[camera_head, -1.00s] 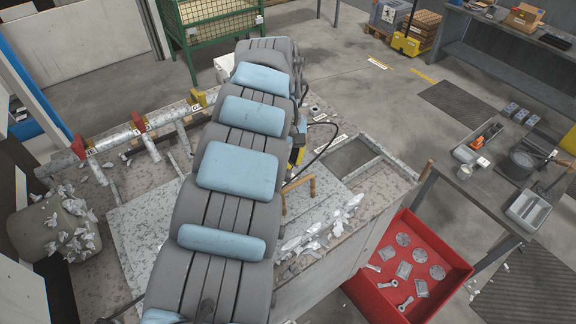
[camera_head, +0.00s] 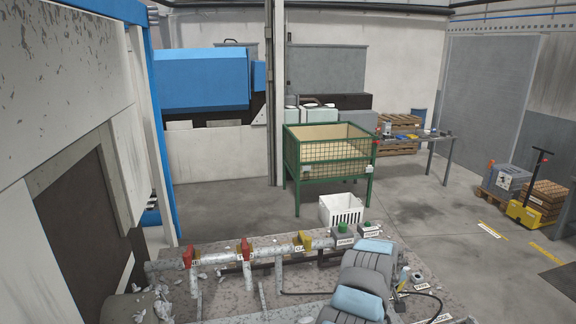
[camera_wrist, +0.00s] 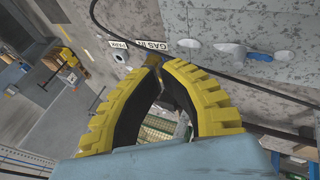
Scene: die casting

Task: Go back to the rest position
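My gripper (camera_wrist: 156,68) shows in the wrist view with two yellow ribbed fingers, black on their inner sides. The fingertips come together, and I see no workpiece between them. A small brass-coloured piece shows at the tips; I cannot tell whether it touches them. Beyond the fingers is a speckled grey worktop (camera_wrist: 225,18) with labels reading PARK and GAS. In the head view my arm, grey with light blue pads, is at the bottom right over the worktop (camera_head: 225,297). The gripper itself is hidden or out of frame there.
A pipe rail (camera_head: 215,255) with red and yellow fittings crosses the worktop. A black hose (camera_wrist: 185,65) runs close by the fingers. A white crate (camera_head: 341,209) and green mesh bin (camera_head: 330,160) stand behind. A yellow pallet truck (camera_head: 526,212) is right. Floor between is clear.

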